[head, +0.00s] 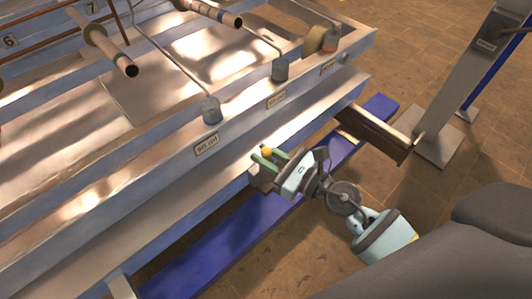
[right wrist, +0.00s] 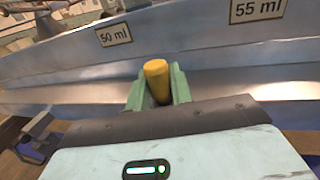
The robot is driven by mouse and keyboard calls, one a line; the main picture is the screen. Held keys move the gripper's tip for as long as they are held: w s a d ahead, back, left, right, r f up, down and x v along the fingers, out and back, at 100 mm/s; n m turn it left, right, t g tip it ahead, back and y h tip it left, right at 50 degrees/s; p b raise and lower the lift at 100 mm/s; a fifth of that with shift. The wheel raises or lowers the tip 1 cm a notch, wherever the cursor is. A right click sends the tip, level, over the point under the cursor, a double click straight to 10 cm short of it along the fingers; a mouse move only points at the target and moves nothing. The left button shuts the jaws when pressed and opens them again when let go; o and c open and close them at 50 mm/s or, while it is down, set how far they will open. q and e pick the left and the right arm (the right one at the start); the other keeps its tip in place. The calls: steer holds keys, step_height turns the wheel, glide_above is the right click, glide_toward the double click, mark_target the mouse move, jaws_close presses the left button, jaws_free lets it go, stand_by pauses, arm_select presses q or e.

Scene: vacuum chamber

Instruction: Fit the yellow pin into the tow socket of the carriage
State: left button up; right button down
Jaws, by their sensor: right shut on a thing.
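The yellow pin (head: 267,151) is between the green fingers of my right gripper (head: 269,157), which is shut on it beside the near edge of the metal structure. In the right wrist view the pin (right wrist: 157,80) stands roughly upright between the two fingers (right wrist: 158,92), its rounded top showing and its lower end hidden. A small brownish block (head: 262,180) shows just below the fingers at the structure's edge. I cannot tell whether it is the tow socket, or whether the pin touches it. My left gripper is not in view.
The long metal structure (head: 110,185) carries labels such as 50 ml (right wrist: 114,35) and 55 ml (right wrist: 257,10), grey cylinders (head: 211,110) and pipe ends. A blue beam (head: 215,240) runs below it. A brown beam (head: 378,133) and a grey post (head: 455,85) stand right.

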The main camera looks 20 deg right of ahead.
steer(key=shift+f, duration=0.4)
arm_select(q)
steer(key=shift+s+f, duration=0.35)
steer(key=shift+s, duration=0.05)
arm_select(e)
steer(key=c, duration=1.2)
jaws_free()
steer(key=shift+o, duration=0.2)
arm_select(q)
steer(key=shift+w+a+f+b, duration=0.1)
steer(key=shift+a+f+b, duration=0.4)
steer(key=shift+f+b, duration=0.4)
arm_select(e)
steer(key=v, duration=0.7)
steer(key=shift+s+d, duration=0.2)
steer(key=shift+s, duration=0.15)
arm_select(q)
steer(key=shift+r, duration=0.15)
